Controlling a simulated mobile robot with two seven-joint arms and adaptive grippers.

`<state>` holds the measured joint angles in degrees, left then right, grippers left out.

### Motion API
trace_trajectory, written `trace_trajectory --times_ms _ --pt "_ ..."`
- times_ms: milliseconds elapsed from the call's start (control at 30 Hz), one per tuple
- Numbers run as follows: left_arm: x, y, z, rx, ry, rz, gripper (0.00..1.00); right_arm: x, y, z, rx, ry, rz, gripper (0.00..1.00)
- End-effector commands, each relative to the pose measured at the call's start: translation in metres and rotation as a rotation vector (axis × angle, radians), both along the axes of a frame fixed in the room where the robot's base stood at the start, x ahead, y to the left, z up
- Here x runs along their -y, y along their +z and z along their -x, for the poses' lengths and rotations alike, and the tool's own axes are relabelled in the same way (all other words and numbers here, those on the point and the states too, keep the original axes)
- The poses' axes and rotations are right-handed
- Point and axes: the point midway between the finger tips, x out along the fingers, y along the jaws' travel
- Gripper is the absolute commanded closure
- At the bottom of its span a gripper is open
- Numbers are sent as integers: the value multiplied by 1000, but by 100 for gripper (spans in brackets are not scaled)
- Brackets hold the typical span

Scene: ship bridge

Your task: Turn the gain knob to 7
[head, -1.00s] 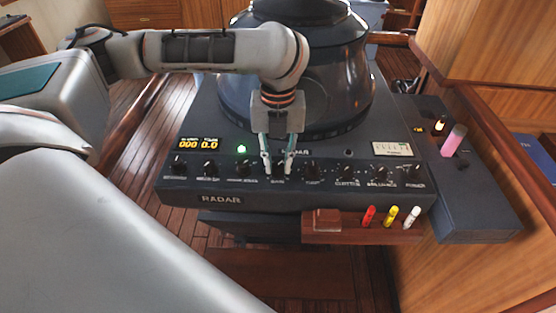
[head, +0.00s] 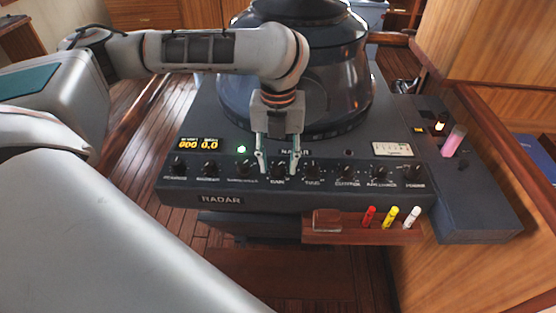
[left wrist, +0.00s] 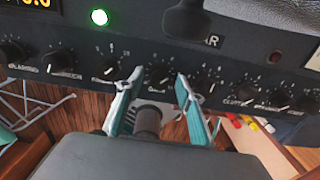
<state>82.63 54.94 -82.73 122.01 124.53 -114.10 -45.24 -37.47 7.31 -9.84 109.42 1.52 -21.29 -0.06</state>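The gain knob (head: 278,171) is a small black knob on the sloped front of the dark radar console (head: 330,198). My left gripper (head: 278,166) points down at it, with one finger on each side. In the left wrist view the two teal-lined fingers (left wrist: 157,92) stand open, with the gain knob (left wrist: 160,76) between them and visible gaps on both sides. Its pointer and scale are too small to read surely. My right gripper is not in view.
Similar knobs flank it closely, including one (head: 311,172) to the right and one (head: 244,170) to the left. A green lamp (head: 241,149) glows above. A wooden tray (head: 345,237) with red, yellow and white markers juts out below the console.

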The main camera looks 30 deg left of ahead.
Motion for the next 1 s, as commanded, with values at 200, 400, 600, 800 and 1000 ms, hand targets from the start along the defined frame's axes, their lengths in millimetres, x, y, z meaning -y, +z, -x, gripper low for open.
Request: trace_trajectory --times_ms 200,400,600,800,1000 --pt "0 10 -1 3 1 1 63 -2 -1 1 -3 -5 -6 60" --pt "0 45 -2 7 0 0 63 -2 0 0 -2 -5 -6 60" --pt "0 85 -1 5 1 -1 63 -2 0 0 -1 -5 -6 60" --pt "0 111 -1 3 1 -1 63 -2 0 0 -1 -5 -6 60" --pt "0 120 0 0 0 0 63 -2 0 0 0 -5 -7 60"
